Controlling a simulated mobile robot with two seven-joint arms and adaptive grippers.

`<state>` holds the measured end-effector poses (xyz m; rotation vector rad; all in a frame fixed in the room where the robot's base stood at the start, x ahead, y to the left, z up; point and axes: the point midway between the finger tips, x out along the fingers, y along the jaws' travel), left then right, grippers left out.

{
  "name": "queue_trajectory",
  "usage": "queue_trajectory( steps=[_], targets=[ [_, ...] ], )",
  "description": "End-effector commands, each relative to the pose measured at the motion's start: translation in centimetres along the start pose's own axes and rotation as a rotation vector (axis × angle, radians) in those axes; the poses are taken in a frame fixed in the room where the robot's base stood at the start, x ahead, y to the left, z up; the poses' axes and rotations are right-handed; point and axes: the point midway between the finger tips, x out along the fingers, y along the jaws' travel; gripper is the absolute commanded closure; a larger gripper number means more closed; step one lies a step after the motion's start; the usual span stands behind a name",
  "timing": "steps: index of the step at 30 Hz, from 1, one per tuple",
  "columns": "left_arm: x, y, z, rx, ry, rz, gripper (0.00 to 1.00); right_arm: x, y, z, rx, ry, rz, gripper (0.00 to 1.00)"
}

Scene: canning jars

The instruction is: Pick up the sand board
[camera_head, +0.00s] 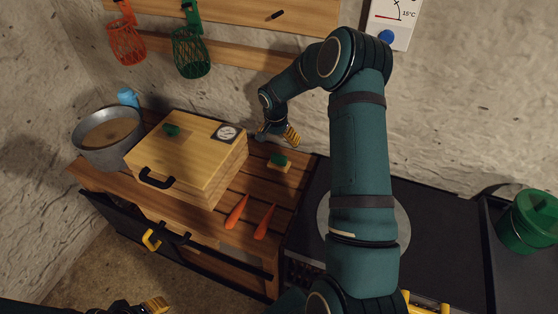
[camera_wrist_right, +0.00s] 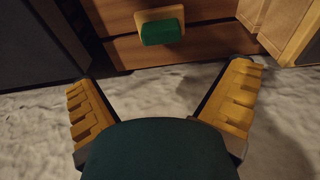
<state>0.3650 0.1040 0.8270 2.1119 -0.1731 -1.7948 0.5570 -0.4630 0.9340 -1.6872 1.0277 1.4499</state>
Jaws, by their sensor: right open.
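A small tan board with a green block on top, which I take to be the sand board (camera_head: 279,162), lies on the slatted wooden counter, right of the wooden box. In the right wrist view the sand board (camera_wrist_right: 162,27) shows at the top centre, beyond and between my spread fingers. My right gripper (camera_head: 282,135) is open and empty, near the wall behind the sand board and apart from it. It also shows in the right wrist view (camera_wrist_right: 160,82). My left gripper (camera_head: 150,306) shows only partly at the bottom left edge; its opening cannot be judged.
A wooden box (camera_head: 185,155) with a black handle and dial stands left of the board. A metal pot (camera_head: 88,145) is further left. Two orange carrot-like pieces (camera_head: 250,217) lie in front. A dark stovetop is at right. Two baskets (camera_head: 190,53) hang above.

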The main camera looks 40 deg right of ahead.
Motion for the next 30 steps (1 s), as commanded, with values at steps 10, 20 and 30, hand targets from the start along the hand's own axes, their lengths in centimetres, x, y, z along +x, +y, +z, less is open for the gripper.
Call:
queue_trajectory(
  steps=[10, 20, 30],
  targets=[
    [0.3, -0.1, 0.1, 0.001, -0.003, 0.001, 0.53, 5.7, 0.0, 0.1, -0.001, -0.002, 0.0, 0.0],
    [0.3, -0.1, 0.1, 0.002, -0.003, 0.001, 0.53, 8.9, -0.1, 0.3, 0.0, -0.004, 0.0, 0.0],
    [0.4, -0.1, 0.2, 0.002, -0.004, 0.001, 0.53, 11.3, -0.2, 0.2, -0.001, 0.0, -0.001, 0.0]
  ],
)
